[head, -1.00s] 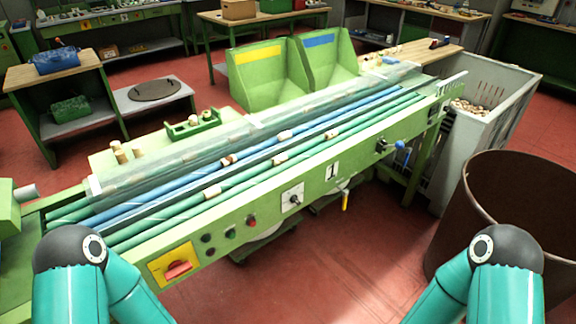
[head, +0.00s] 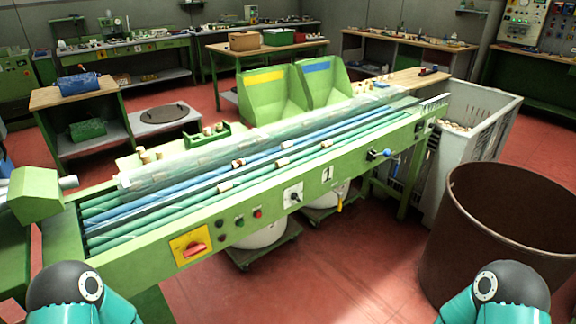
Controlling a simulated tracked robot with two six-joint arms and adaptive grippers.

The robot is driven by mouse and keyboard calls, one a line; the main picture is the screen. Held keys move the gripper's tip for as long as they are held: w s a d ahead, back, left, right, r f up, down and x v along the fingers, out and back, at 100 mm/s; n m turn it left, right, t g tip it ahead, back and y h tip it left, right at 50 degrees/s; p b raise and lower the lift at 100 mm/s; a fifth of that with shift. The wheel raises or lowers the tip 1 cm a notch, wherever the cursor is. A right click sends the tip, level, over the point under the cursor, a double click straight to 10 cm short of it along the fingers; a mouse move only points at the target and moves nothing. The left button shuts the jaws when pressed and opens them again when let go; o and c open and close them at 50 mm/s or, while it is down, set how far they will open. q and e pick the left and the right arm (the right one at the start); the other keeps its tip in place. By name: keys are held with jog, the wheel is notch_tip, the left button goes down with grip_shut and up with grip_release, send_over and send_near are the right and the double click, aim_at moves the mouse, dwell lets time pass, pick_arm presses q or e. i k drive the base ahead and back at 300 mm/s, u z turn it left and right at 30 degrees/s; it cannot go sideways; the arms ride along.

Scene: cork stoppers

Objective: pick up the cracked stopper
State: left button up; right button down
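Several small cork stoppers lie on the blue and green rollers of the green sorting machine (head: 270,205), all in the head view. One pale stopper (head: 226,187) lies on the front green roller. A stopper with a dark brown patch (head: 238,164) lies farther back on the blue roller. Other pale stoppers lie to the right, one on a green roller (head: 282,161) and one near the clear cover (head: 285,145). They are too small to tell which is cracked. Neither gripper is in view; only my teal arm joints show at the bottom corners.
A clear cover (head: 165,178) runs along the machine's back. Two green bins, yellow-marked (head: 270,98) and blue-marked (head: 325,90), stand behind it. A grey crate (head: 490,110) holding corks and a large brown drum (head: 500,235) stand right. Red floor (head: 330,270) is open in front.

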aim_at(283, 162)
jog(key=u, duration=0.15)
jog(key=i, duration=0.9)
jog(key=z, duration=0.1)
